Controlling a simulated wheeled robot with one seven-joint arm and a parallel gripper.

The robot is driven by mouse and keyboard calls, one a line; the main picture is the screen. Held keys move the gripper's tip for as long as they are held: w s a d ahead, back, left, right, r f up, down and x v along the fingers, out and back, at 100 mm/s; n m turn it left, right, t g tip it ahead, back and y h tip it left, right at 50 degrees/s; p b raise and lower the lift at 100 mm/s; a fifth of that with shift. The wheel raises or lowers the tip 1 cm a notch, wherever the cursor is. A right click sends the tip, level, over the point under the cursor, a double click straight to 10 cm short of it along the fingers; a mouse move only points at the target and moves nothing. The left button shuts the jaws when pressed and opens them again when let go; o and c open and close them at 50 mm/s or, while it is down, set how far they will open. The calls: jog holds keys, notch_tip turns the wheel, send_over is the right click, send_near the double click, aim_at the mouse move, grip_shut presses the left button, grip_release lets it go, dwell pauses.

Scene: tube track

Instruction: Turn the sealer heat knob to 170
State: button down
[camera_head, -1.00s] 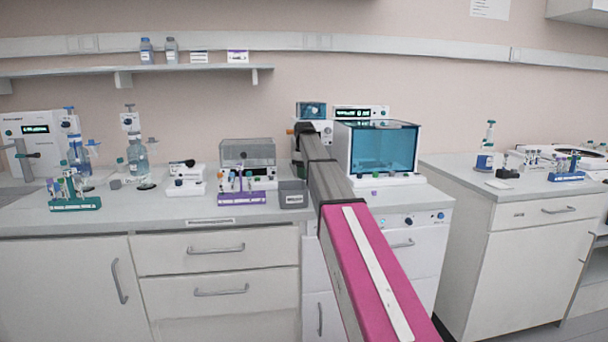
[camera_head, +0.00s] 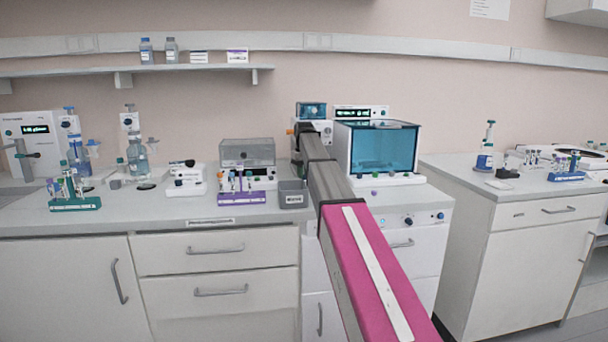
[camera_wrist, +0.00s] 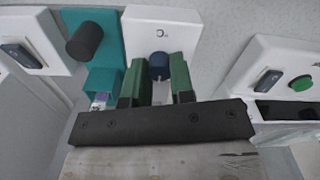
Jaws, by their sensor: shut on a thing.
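In the wrist view a dark blue heat knob (camera_wrist: 159,62) sits on a white sealer panel (camera_wrist: 185,22) with a "°C" mark above it. My gripper (camera_wrist: 158,72) has its two green fingers on either side of the knob and is shut on it. The knob's pointer and any scale numbers are too small to read. In the head view the arm's far end hides my gripper and the knob; a small white device with a teal window (camera_head: 311,110) stands just behind it.
A teal part with a black cylinder (camera_wrist: 84,40) stands left of the panel in the wrist view. A white device with a green button (camera_wrist: 301,83) is to the right. In the head view a blue-windowed box (camera_head: 376,148) and a grey bin (camera_head: 293,198) flank the arm.

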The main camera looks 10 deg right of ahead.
jog(key=c, duration=1)
grip_release()
jog(key=shift+r, duration=5.45)
